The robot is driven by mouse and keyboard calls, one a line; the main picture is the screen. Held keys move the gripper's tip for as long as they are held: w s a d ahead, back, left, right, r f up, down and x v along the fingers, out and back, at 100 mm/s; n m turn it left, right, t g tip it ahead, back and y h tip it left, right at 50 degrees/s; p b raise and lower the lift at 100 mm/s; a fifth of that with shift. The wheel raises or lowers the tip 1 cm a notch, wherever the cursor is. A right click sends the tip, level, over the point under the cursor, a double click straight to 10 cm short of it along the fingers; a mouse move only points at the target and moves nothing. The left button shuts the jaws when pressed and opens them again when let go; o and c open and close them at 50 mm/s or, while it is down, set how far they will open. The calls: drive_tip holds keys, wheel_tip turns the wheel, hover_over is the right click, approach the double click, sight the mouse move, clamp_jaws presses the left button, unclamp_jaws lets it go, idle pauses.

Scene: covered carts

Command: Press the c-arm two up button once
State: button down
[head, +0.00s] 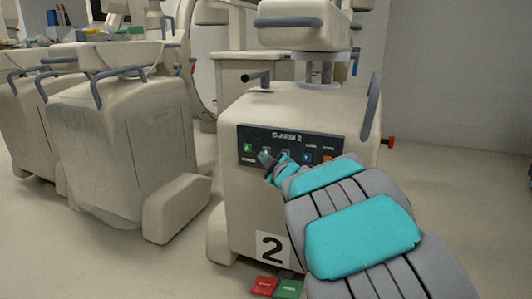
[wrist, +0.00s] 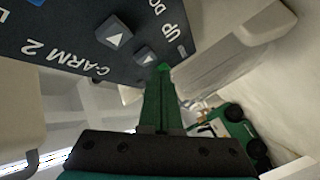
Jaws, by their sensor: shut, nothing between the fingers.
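The dark control panel (head: 300,137) labelled C-ARM 2 is on the front of the cart marked 2. In the wrist view, two grey buttons with white triangles show on it. The smaller-looking one (wrist: 146,55), nearest my fingers, appears to be the up button; the other (wrist: 115,35) appears to be the down button. My gripper (head: 265,158) is shut and empty in front of the panel's left half, partly covering the buttons there. In the wrist view its green tips (wrist: 163,68) are just beside the nearest button; whether they touch it, I cannot tell.
Red (head: 264,285) and green (head: 288,289) pedals are at the cart's foot. Covered carts (head: 125,135) stand left; the floor right is clear.

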drive_tip(key=shift+w, duration=0.15)
drive_tip(key=shift+w+d, duration=0.2)
drive_tip(key=shift+w, duration=0.1)
drive_tip(key=shift+w+d+p, duration=0.15)
drive_tip(key=shift+w+p, duration=0.3)
drive_tip(key=shift+p, duration=0.05)
idle(0.9)
idle(0.3)
drive_tip(key=shift+s+a+b, duration=0.35)
drive_tip(key=shift+s, duration=0.55)
drive_tip(key=shift+s+a+b, duration=0.3)
drive_tip(key=shift+s, duration=0.5)
drive_tip(key=shift+s+a+b, duration=0.25)
drive_tip(key=shift+s+b, duration=0.05)
drive_tip(key=shift+s, duration=0.45)
drive_tip(key=shift+s+a+b, duration=0.3)
drive_tip(key=shift+s, duration=0.5)
drive_tip(key=shift+d, duration=0.1)
